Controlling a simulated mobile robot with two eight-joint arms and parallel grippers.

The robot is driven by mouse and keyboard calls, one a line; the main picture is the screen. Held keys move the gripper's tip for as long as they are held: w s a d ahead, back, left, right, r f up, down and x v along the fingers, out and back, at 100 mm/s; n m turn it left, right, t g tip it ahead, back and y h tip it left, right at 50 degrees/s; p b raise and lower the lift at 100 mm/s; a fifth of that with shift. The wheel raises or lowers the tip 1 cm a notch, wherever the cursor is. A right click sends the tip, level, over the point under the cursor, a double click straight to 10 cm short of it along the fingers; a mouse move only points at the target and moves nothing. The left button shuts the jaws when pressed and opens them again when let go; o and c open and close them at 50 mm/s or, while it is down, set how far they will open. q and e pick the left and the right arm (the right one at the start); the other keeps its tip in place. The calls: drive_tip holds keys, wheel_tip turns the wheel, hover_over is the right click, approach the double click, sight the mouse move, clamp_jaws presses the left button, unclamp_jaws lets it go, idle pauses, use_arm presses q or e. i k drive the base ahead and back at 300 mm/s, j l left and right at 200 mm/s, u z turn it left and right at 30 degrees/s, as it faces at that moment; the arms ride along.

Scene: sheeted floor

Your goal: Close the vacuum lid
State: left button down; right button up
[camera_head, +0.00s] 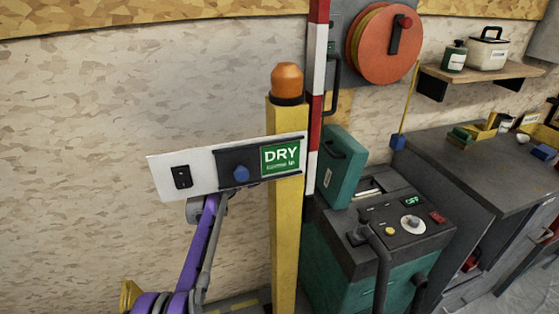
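The vacuum (365,285) is a teal machine with a dark top, standing right of the yellow post. Its teal lid (344,180) stands raised at the back left of the top, with a dark handle on its face. The slot beside the lid is uncovered. No gripper fingers show. A purple jointed link (199,243) comes up from the lower left to the sign panel's lower edge.
A white panel (212,188) with a green DRY sign crosses the yellow post (287,220), left of the lid. An orange beacon (287,80) tops the post. A red-and-white pole (317,70) stands behind. A dark bench (480,165) is at right, below a shelf (480,72).

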sight(341, 160)
drive_tip(key=k+j, duration=0.1)
drive_tip(key=j, duration=0.75)
drive_tip(key=k+j, duration=0.15)
drive_tip(key=j, duration=0.3)
